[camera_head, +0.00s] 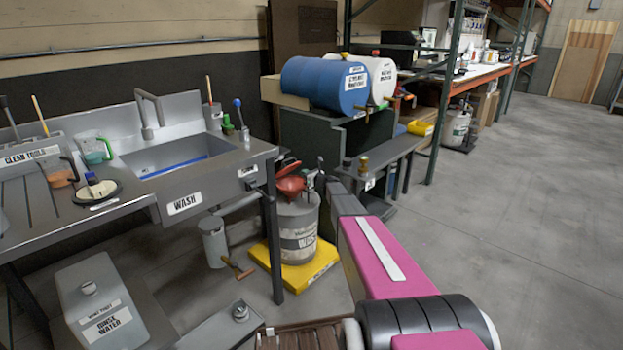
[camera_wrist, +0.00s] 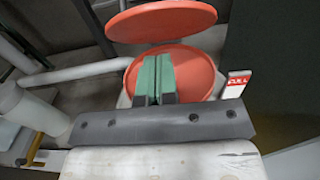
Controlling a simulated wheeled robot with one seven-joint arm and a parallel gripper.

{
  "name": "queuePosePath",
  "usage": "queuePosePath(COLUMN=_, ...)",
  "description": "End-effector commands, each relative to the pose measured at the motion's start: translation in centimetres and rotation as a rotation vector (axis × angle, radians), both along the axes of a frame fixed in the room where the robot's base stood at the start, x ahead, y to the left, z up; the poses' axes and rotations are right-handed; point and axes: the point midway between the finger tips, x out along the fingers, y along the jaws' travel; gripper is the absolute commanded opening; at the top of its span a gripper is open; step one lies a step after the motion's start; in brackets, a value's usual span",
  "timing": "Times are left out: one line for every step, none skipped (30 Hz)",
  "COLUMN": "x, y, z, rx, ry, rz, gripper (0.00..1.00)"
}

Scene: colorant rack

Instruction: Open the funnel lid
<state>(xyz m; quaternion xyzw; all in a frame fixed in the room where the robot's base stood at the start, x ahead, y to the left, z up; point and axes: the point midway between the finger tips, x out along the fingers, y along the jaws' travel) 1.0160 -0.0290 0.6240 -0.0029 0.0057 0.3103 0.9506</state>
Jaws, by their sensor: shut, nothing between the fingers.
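The red funnel (camera_head: 289,186) stands on top of the grey waste drum (camera_head: 298,228) in the head view. Its red lid (camera_wrist: 162,20) stands raised above the round funnel mouth (camera_wrist: 205,68) in the wrist view, with a gap between lid and mouth at the front. My gripper (camera_wrist: 158,62) has its green fingers together with nothing between them. In the wrist view the fingers overlap the funnel mouth, below the lid and apart from it in the picture. I cannot tell whether they touch the funnel. In the head view my gripper is small beside the funnel's right.
The drum stands on a yellow base (camera_head: 297,265). The wash sink (camera_head: 185,160) is to the left. A bench (camera_head: 385,160) and a blue drum (camera_head: 325,83) are behind. A pale pipe (camera_wrist: 75,71) runs left of the funnel. Open floor lies to the right.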

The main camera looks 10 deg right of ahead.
Motion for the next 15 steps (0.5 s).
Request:
queuePosePath(x=1.0, y=0.5, z=0.0, rx=0.0, ry=0.0, rz=0.0, gripper=0.0)
queuePosePath(x=1.1, y=0.6, z=0.6, rx=0.0, ry=-0.001, rz=0.0, gripper=0.0)
queuePosePath(x=1.4, y=0.9, z=1.1, rx=0.0, ry=-0.002, rz=0.0, gripper=0.0)
queuePosePath(x=1.6, y=1.0, z=1.4, rx=0.0, ry=-0.002, rz=0.0, gripper=0.0)
queuePosePath(x=1.8, y=1.2, z=1.7, rx=0.0, ry=-0.003, rz=0.0, gripper=0.0)
queuePosePath(x=2.0, y=1.4, z=1.9, rx=0.0, ry=-0.003, rz=0.0, gripper=0.0)
queuePosePath(x=2.2, y=1.5, z=2.1, rx=0.0, ry=-0.001, rz=0.0, gripper=0.0)
queuePosePath(x=2.3, y=1.6, z=2.3, rx=0.0, ry=-0.001, rz=0.0, gripper=0.0)
queuePosePath(x=2.4, y=1.8, z=2.4, rx=0.0, ry=-0.001, rz=0.0, gripper=0.0)
queuePosePath(x=2.5, y=1.8, z=2.6, rx=0.001, ry=-0.001, rz=0.0, gripper=0.0)
queuePosePath(x=2.6, y=1.9, z=2.6, rx=0.0, ry=0.0, rz=0.0, gripper=0.0)
queuePosePath(x=2.6, y=1.9, z=2.7, rx=0.0, ry=0.0, rz=0.0, gripper=0.0)
queuePosePath(x=2.7, y=1.9, z=2.8, rx=0.0, ry=0.0, rz=0.0, gripper=0.0)
queuePosePath(x=2.7, y=2.0, z=2.8, rx=0.0, ry=0.0, rz=0.0, gripper=0.0)
queuePosePath(x=2.7, y=2.0, z=2.8, rx=0.0, ry=0.0, rz=0.0, gripper=0.0)
